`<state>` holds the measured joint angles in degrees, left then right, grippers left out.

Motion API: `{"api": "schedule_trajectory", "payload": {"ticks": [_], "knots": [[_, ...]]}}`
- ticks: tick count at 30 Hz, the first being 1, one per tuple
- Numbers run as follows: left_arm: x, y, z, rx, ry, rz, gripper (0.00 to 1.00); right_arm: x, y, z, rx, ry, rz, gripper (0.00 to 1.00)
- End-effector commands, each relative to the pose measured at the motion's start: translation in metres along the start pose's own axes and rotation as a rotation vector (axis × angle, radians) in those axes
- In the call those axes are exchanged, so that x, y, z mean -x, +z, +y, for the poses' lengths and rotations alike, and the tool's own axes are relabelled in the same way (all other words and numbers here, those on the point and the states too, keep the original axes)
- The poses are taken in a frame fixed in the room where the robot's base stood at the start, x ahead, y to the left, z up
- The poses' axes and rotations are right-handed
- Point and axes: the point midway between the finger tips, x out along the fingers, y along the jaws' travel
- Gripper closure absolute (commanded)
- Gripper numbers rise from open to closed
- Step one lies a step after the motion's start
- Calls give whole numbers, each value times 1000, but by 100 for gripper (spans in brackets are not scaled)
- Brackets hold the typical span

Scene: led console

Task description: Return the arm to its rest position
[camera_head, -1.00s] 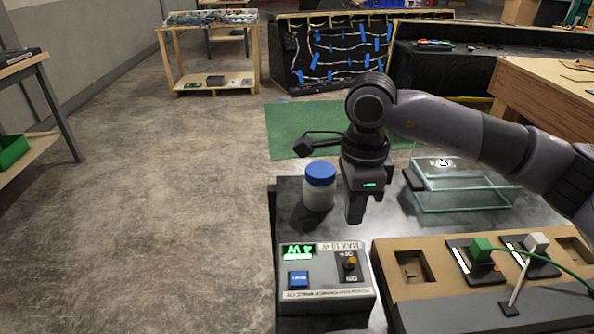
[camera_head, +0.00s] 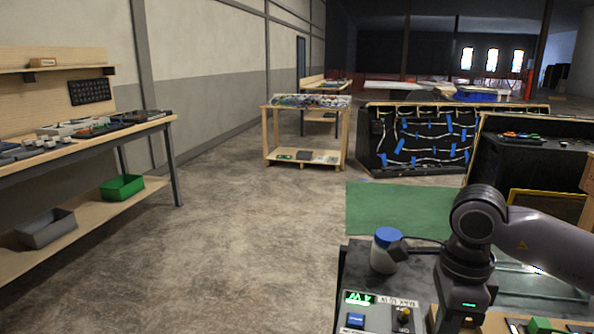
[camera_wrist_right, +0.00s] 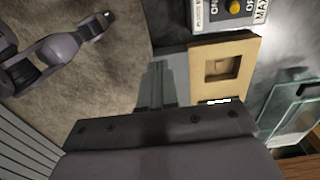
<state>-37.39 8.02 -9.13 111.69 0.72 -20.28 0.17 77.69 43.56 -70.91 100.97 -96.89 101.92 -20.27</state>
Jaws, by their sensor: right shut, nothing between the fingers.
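My right arm comes in from the right in the head view. Its gripper (camera_head: 452,320) points down in front of the console, low in the picture, with the fingertips near or past the lower edge. In the right wrist view the fingers (camera_wrist_right: 157,85) are together and hold nothing, beside the tan panel. The console (camera_head: 380,312) has a green "4 W" display, a blue button and a yellow knob. In the right wrist view a grey arm, seemingly my left, shows at the upper left; its small end (camera_wrist_right: 103,20) is too unclear to read.
A white jar with a blue lid (camera_head: 386,250) stands behind the console. A tan panel (camera_wrist_right: 238,50) with a square recess and a glass box (camera_wrist_right: 290,112) lie near the right gripper. A workbench (camera_head: 90,140) stands far left. The floor between is clear.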

Motion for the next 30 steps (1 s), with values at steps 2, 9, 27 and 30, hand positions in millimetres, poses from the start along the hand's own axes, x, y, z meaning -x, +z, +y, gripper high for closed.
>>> {"api": "schedule_trajectory", "payload": {"ticks": [2,9,27,30], "knots": [[1,1,0,0,0,-4,0,-14,21,16,16,69,-82,100],[2,-3,0,0,0,1,0,-36,102,84,-1,366,-452,100],[5,-12,-1,-1,-1,7,0,38,198,121,-872,1400,-1418,100],[6,-12,-1,-1,-1,6,0,29,185,97,-1137,1551,-1513,100]]}}
